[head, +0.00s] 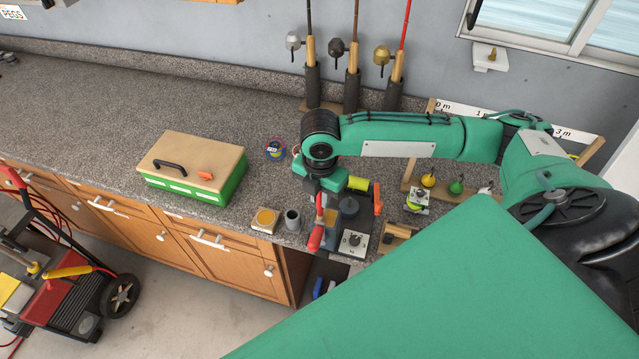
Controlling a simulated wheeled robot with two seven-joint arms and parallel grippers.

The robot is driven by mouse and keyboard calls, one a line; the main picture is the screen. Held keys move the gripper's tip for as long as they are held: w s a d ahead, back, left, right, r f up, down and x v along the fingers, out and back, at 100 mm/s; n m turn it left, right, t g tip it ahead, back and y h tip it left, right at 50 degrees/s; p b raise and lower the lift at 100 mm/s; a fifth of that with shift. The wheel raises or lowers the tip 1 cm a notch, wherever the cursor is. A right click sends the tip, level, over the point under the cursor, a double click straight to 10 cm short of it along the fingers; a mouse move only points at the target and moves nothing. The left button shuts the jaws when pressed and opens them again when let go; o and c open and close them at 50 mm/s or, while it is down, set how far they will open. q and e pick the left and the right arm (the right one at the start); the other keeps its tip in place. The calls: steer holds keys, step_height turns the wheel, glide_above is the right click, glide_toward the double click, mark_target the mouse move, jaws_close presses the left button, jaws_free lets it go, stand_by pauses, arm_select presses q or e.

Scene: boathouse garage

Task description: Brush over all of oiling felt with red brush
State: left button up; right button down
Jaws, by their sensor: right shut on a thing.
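The oiling felt appears to be the round orange-yellow pad (265,217) on a small square block near the counter's front edge. The red brush (316,236) is upright, slightly tilted, below my right gripper (320,196). My right gripper points down and is shut on the brush, to the right of the felt and apart from it. The fingers and the brush's upper part are partly hidden by the wrist. I cannot make out the bristles clearly. My left gripper is out of view.
A grey cup (292,219) stands between felt and brush. A green toolbox (212,186) with a wooden lid stands left. A grey block with a knob (353,242) is close on the right. Rods in holders (351,88) stand behind.

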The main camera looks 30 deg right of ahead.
steer(key=shift+w+d, duration=0.25)
steer(key=shift+s+a, duration=0.4)
steer(key=shift+a, duration=0.05)
steer(key=shift+w+d, duration=1.25)
steer(key=shift+d, duration=0.15)
stand_by(1.1)
step_height(320, 180, up, 7)
stand_by(0.9)
stand_by(0.4)
